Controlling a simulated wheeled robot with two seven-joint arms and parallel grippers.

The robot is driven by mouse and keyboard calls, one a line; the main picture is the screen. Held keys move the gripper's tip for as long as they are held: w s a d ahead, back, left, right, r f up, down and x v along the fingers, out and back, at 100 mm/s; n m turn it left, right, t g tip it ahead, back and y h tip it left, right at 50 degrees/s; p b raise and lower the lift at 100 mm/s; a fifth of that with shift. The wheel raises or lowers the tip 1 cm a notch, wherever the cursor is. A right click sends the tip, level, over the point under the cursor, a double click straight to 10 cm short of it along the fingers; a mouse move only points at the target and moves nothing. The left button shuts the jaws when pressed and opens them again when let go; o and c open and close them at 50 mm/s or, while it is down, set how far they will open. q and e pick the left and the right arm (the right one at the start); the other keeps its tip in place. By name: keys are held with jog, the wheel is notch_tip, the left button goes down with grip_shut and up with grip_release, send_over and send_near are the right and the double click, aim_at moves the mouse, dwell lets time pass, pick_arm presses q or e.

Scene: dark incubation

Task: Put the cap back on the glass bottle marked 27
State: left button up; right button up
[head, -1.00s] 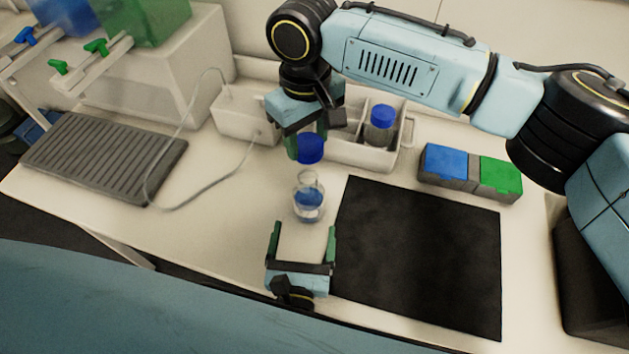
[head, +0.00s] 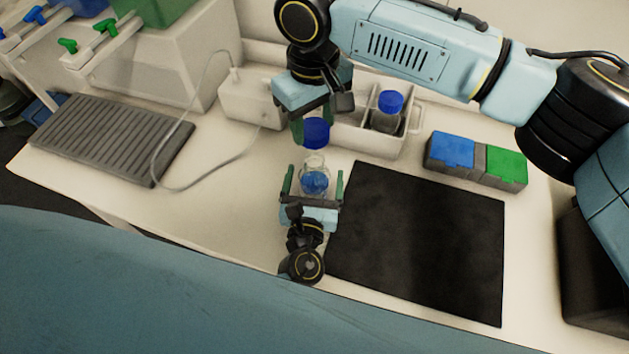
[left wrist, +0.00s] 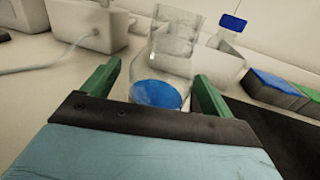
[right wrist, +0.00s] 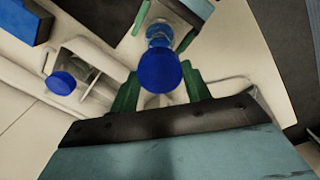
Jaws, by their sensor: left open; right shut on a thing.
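An open glass bottle (head: 314,174) with blue liquid stands on the bench; it also shows in the left wrist view (left wrist: 165,75) and, partly, in the right wrist view (right wrist: 158,34). I cannot read a number on it. My left gripper (head: 313,180) is open, its green fingers on either side of the bottle, with no clear contact; the left wrist view shows gaps beside the glass. My right gripper (head: 314,128) is shut on a blue cap (head: 316,134) and holds it just above and behind the bottle's mouth. The cap also shows in the right wrist view (right wrist: 160,72).
A white divided bin (head: 350,137) behind holds a second bottle with a blue cap (head: 390,102). Blue and green boxes (head: 450,150) stand right. A black mat (head: 420,240) lies right of the bottle. A grey ribbed plate (head: 110,140) and a loose tube (head: 200,185) lie left.

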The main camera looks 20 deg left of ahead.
pick_arm(q)
jog(key=shift+w+a, duration=0.2)
jog(key=shift+w, duration=0.85)
jog(key=c, duration=1.5)
pick_arm(e)
send_over(314, 152)
jog(key=s, duration=0.2)
jog(key=shift+w+d+f, duration=0.1)
jog(key=shift+d+f, duration=0.05)
jog(key=shift+f, duration=1.1)
jog(key=shift+w+d+f, duration=0.1)
jog(key=shift+f, duration=1.15)
jog(key=shift+f, duration=0.85)
jog(key=shift+f, duration=0.55)
